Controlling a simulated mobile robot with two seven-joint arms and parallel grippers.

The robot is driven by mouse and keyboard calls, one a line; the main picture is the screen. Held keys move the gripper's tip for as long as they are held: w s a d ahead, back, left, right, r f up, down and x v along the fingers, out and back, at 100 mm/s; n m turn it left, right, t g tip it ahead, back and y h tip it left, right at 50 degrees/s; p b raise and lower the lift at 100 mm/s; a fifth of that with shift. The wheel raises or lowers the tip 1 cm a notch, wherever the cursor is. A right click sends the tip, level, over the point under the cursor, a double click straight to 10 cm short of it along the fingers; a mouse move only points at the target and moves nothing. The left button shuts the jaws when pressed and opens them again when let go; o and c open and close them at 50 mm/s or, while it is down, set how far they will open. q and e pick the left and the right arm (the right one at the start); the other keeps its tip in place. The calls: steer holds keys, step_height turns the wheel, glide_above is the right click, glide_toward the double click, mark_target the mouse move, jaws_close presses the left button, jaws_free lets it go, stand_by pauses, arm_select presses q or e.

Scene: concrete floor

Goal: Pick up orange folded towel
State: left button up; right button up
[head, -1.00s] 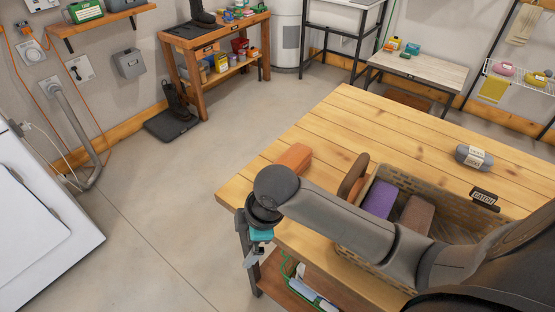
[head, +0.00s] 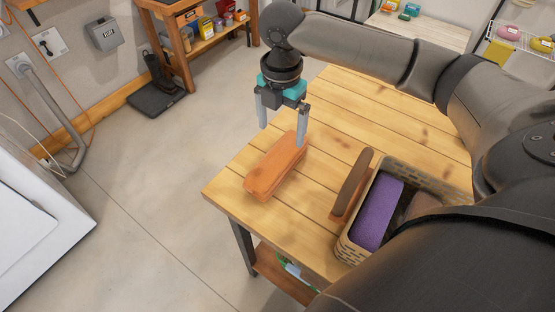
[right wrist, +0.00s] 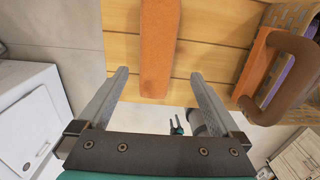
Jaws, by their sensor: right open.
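The orange folded towel (head: 270,172) lies as a long block near the corner of the wooden table. My right gripper (head: 283,130) is open and empty, pointing down above the towel's far end. In the right wrist view the towel (right wrist: 158,45) runs lengthwise between the two open fingers (right wrist: 158,76), with bare space on each side. The fingers appear apart from it. My left gripper is out of the head view; a small teal part with dark prongs low in the right wrist view (right wrist: 177,126) looks like it, too small to read.
A woven basket (head: 348,245) holding a purple folded item (head: 378,213) and a brown one stands right of the towel. A brown-handled tool (head: 352,185) stands between them. The wooden table (head: 345,125) is clear beyond the towel.

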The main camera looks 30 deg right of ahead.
mark_target(278, 156)
step_height(278, 156, down, 8)
steer(key=shift+r+b, duration=0.25)
steer(key=shift+b, duration=0.4)
steer(key=f, duration=0.1)
steer(key=f+b, duration=0.1)
steer(key=f, duration=0.3)
steer(key=shift+w+a, duration=0.2)
steer(key=shift+a, duration=0.05)
steer(key=shift+c, duration=0.2)
steer(key=c, duration=1.4)
steer(key=shift+r, duration=0.1)
